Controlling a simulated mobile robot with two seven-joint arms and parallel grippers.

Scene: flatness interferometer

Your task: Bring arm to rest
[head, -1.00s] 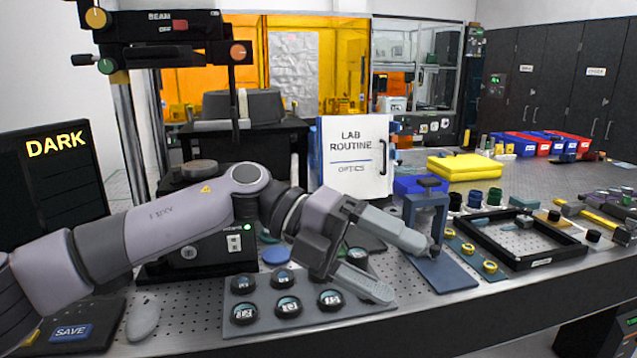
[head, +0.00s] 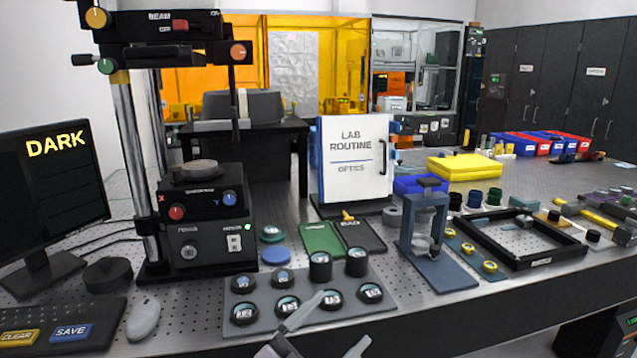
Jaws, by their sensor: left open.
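My left gripper (head: 344,316) shows at the bottom middle of the head view, just at the front edge of the bench. Its two fingers are spread apart with nothing between them. One finger overlaps the front of the grey tray (head: 385,303) of round black pucks in the picture; I cannot tell whether it touches. The rest of my left arm is below the frame. My right gripper is not in view.
The interferometer stand (head: 210,240) is at left, beside a monitor (head: 50,190) reading DARK and a mouse (head: 143,319). A blue stand (head: 426,230) holding a clear part and a black frame (head: 520,240) stand to the right. A white binder (head: 352,160) stands behind.

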